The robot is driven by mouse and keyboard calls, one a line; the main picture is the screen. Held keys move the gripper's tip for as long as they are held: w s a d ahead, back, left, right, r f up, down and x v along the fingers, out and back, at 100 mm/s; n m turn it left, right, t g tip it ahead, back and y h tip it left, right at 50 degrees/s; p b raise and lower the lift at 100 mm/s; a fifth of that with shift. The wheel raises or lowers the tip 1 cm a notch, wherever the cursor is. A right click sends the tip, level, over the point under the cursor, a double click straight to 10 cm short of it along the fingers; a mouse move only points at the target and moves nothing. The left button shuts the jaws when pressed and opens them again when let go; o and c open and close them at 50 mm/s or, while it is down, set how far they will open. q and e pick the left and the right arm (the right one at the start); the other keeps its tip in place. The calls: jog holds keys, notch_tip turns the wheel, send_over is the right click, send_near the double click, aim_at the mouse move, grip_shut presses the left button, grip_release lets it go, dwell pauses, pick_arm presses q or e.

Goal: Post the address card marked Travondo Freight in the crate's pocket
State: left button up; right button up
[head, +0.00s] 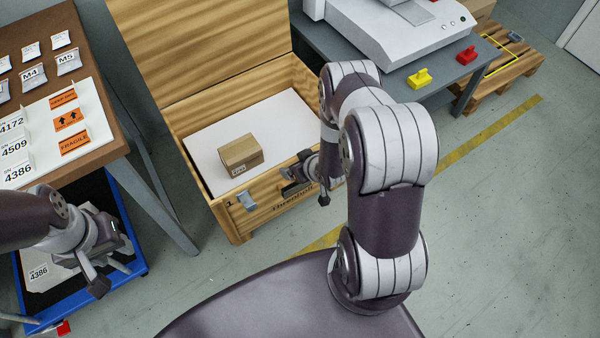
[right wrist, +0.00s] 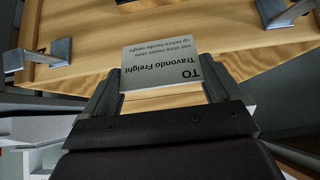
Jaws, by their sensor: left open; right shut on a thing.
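The wooden crate (head: 190,165) stands open with its lid raised at the back. My right gripper (head: 291,187) is at the crate's front wall, near the rim. In the right wrist view my right gripper (right wrist: 158,88) is shut on a pale card (right wrist: 160,66) that reads "TO Travondo Freight", upside down in that view. Wood of the crate (right wrist: 200,25) lies beyond the card. I cannot make out the pocket, nor whether the card touches the crate. My left gripper (head: 98,278) is open and empty, low at the left, over a blue-edged trolley.
A carton (head: 240,153) sits inside the crate. Metal latches show on its front (head: 247,201). A brown table (head: 110,135) with labels stands left, above the blue trolley (head: 133,268). A grey bench (head: 400,85) with a printer-like machine (head: 395,35) stands behind right.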

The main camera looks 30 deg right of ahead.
notch_tip(320, 180, down, 6)
jog(key=b, duration=0.5)
jog(key=shift+r, duration=0.25)
jog(key=shift+f+b, duration=0.3)
dwell(0.3)
jog(key=shift+s+f+b, duration=0.1)
jog(key=shift+f+b, duration=0.9)
jog(key=shift+f, duration=0.35)
